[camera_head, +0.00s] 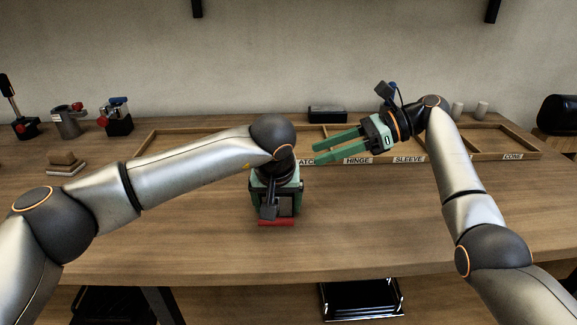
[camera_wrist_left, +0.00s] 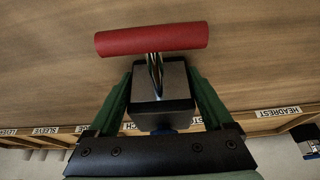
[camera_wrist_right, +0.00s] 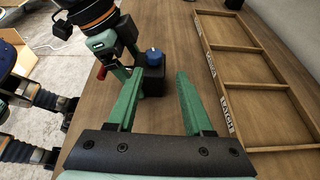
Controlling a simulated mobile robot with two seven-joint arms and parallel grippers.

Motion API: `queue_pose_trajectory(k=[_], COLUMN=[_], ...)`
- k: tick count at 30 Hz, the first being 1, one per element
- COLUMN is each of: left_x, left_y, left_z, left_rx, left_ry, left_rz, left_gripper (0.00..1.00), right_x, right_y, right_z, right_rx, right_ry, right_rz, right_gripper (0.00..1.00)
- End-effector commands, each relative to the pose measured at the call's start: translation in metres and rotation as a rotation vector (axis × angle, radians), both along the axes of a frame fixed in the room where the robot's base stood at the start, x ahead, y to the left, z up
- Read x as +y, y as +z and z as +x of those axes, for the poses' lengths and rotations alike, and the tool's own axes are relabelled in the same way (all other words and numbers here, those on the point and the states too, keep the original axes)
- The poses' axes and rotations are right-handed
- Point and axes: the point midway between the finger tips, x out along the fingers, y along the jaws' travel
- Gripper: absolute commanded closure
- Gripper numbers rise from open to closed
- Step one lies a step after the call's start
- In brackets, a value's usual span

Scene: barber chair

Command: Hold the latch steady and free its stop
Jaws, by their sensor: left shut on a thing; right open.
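The latch is a black block with a red bar handle (camera_head: 276,222) on the front middle of the table. In the left wrist view its black body (camera_wrist_left: 162,88) sits between my left fingers (camera_wrist_left: 160,92), which are shut on it. The red bar (camera_wrist_left: 152,39) sticks out on a metal stem. My left gripper (camera_head: 276,195) hides most of the block in the head view. The right wrist view shows a blue knob (camera_wrist_right: 153,56) on the block; I cannot tell whether it is the stop. My right gripper (camera_head: 317,151) is open, empty and apart from the latch, above the tray.
A wooden tray (camera_head: 470,157) with labelled compartments lies at the back; the compartments in view look empty. Clamp-like parts (camera_head: 117,117) stand at the back left. A small black box (camera_head: 327,114) stands behind the tray. The table front right of the latch is clear.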

Motion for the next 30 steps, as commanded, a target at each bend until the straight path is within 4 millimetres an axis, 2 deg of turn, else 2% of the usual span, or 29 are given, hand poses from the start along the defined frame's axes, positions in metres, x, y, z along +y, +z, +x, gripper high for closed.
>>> queue_pose_trajectory(k=[9, 19, 23, 30], left_x=[0.0, 0.0, 0.0, 0.0], left_y=[-0.001, -0.001, -0.001, -0.001], left_z=[0.0, 0.0, 0.0, 0.0], left_rx=[0.001, 0.0, 0.0, 0.0], left_ry=[0.001, 0.001, 0.001, 0.001], left_rz=[0.001, 0.001, 0.0, 0.0], left_gripper=[1.0, 1.0, 1.0, 1.0], right_x=[-0.017, -0.02, -0.008, 0.035], right_y=[0.007, 0.011, 0.007, -0.012], right_z=[-0.02, -0.035, -0.033, -0.024], right_rx=[-0.017, -0.022, -0.023, -0.02], right_ry=[-0.123, -0.174, -0.174, -0.172], right_rz=[0.0, 0.003, 0.005, 0.004], right_gripper=[0.49, 0.49, 0.49, 0.49])
